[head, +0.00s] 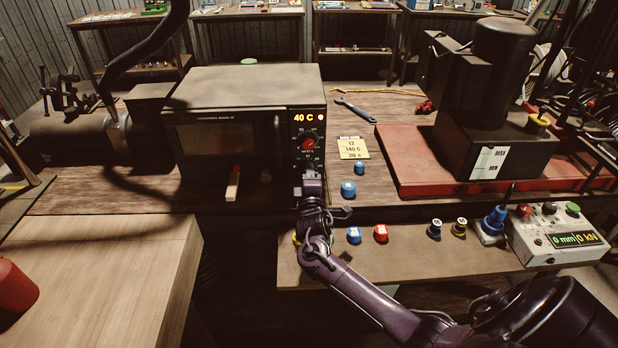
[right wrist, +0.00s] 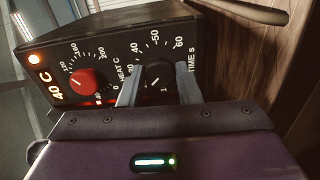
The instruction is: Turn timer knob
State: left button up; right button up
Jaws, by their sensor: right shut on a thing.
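The oven (head: 245,90) is a dark box on the bench with a control panel on its right side, and the panel also shows in the right wrist view (right wrist: 110,30). Its display reads 40 C. The red heat knob (head: 309,144) sits above the timer knob in the head view. The black timer knob (right wrist: 159,76) sits by the TIME S scale, beside the red heat knob (right wrist: 84,82). My right gripper (right wrist: 159,84) is shut on the timer knob, one finger on each side. In the head view my right gripper (head: 312,180) covers the timer knob. My left gripper is not in view.
A yellow note (head: 353,148) and a wrench (head: 355,109) lie right of the oven. Blue caps (head: 348,189), a red cap (head: 381,233) and a control box (head: 556,236) stand to the right. A red-based press (head: 430,165) stands at the back right.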

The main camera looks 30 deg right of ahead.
jog(key=m, duration=0.3)
jog(key=shift+f+m+b, duration=0.25)
jog(key=shift+m+b, duration=0.1)
jog(key=shift+m, duration=0.05)
jog(key=m+b, duration=0.1)
jog(key=m, duration=0.3)
jog(key=shift+f+m, duration=0.1)
jog(key=shift+m, duration=0.3)
jog(key=o, duration=0.8)
jog(key=shift+s, duration=0.1)
jog(key=shift+o, duration=0.7)
jog(key=shift+s+a, duration=0.2)
jog(key=shift+s, duration=0.05)
jog(key=b+v, duration=0.1)
jog(key=v, duration=0.6)
jog(key=shift+b, duration=0.35)
jog(key=shift+s, duration=0.1)
